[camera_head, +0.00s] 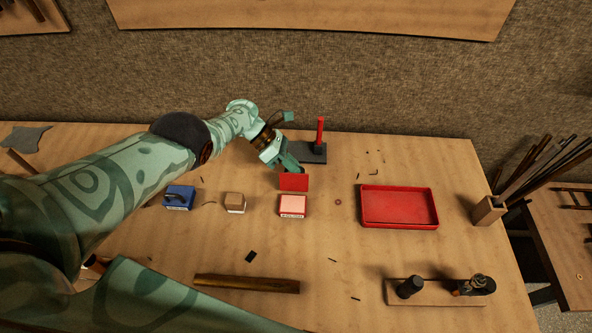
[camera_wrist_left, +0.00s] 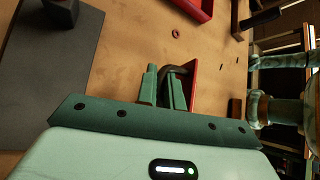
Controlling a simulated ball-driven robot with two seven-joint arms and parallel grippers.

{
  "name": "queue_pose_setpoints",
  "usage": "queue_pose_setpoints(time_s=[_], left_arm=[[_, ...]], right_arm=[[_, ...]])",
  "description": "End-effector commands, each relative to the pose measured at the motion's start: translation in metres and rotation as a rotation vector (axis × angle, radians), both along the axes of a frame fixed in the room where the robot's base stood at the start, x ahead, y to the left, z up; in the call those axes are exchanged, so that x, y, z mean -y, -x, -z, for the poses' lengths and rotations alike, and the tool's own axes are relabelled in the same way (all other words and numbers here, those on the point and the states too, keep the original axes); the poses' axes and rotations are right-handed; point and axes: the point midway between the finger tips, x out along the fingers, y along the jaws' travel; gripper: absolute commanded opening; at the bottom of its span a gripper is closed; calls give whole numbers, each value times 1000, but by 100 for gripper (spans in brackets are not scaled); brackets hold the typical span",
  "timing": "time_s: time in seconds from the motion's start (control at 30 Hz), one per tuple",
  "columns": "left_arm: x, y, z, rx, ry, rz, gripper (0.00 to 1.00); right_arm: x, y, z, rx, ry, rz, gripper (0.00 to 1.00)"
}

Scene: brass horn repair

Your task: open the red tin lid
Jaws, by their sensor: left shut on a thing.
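The red tin (camera_head: 292,207) stands on the bench with a pale pink inside showing. Its red lid (camera_head: 294,183) is raised and stands steeply at the tin's back edge. My left gripper (camera_head: 290,166) is at the back of the lid, shut on its dark curved handle. In the left wrist view the handle (camera_wrist_left: 176,70) sits between the green fingers, and the red lid (camera_wrist_left: 194,85) is just beyond them. The fingers partly hide the handle. My right gripper is not in view.
A blue tin (camera_head: 179,198) and a wooden block (camera_head: 235,203) stand left of the red tin. A dark base with a red post (camera_head: 320,132) is behind. A red tray (camera_head: 399,207) lies to the right.

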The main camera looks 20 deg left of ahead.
Motion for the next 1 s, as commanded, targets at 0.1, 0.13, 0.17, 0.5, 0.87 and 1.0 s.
queue_pose_setpoints(time_s=[0.1, 0.13, 0.17, 0.5, 0.87, 1.0], left_arm=[[0, 0, 0, -6, 0, 2, 0], [0, 0, 0, -6, 0, 2, 0], [0, 1, 0, -6, 0, 2, 0], [0, 0, 0, -4, 0, 2, 18], [-11, -2, -12, -2, -1, -1, 18], [-36, -5, -34, 1, 0, -2, 18]], right_arm=[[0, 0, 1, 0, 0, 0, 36], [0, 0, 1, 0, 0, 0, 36], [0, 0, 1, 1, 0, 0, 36], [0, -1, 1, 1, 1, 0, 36], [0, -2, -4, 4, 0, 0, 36], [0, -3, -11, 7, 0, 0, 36]])
